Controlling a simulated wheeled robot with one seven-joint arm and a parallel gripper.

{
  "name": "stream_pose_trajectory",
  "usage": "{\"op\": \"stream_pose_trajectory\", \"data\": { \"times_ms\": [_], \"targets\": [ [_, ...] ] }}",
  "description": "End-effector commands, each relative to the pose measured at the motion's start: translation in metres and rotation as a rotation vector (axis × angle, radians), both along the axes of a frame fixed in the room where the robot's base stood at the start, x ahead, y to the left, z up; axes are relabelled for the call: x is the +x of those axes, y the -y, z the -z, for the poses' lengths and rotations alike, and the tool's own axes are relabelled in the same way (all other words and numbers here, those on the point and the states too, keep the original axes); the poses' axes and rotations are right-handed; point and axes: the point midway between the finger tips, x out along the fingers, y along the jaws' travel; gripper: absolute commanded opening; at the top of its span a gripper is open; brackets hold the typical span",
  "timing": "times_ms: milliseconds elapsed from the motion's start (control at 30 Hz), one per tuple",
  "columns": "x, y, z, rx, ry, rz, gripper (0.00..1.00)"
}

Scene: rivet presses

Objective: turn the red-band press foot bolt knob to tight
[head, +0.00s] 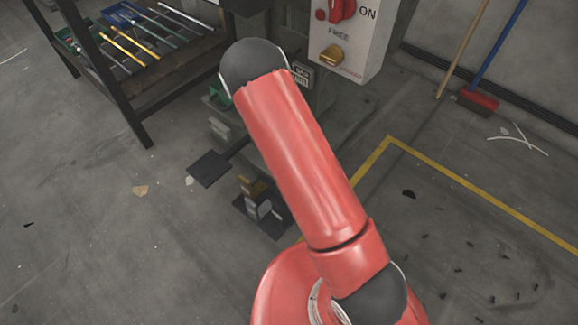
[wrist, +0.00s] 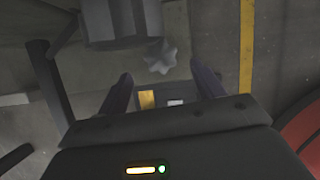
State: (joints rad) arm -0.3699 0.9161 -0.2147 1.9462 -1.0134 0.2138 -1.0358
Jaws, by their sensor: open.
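A grey star-shaped knob (wrist: 160,57) shows in the wrist view, at the lower right corner of a grey block (wrist: 120,22). It lies just beyond my fingertips, between their lines. My gripper (wrist: 163,84) is open, its two dark fingers apart with nothing held between them. I cannot tell how far the knob is from the fingers in depth. In the head view my red arm covers much of the press (head: 350,125), and my gripper is hidden. No red band shows, and the knob's tightness cannot be read.
A control box (head: 345,40) has a red switch and a brass-coloured knob. A tool rack (head: 140,40) stands at the left. A dark plate (head: 209,168) and small blocks (head: 262,207) are low by the press. A yellow floor line (head: 480,195) and open floor lie right.

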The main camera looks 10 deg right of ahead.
Motion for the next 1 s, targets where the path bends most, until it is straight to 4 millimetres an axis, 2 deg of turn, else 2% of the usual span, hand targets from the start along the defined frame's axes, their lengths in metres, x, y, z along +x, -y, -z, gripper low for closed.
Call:
{"op": "stream_pose_trajectory", "data": {
  "times_ms": [33, 300, 433, 667, 1000],
  "targets": [
    [0.001, 0.003, 0.012, -0.001, -0.001, 0.002, 0.67],
    [0.012, 0.015, 0.052, -0.001, 0.000, 0.003, 0.67],
    [0.015, 0.019, 0.059, -0.001, 0.001, 0.003, 0.67],
    [0.016, 0.019, 0.058, -0.001, 0.001, 0.002, 0.67],
    [0.016, 0.019, 0.058, -0.001, 0.001, 0.002, 0.24]
  ]
}}
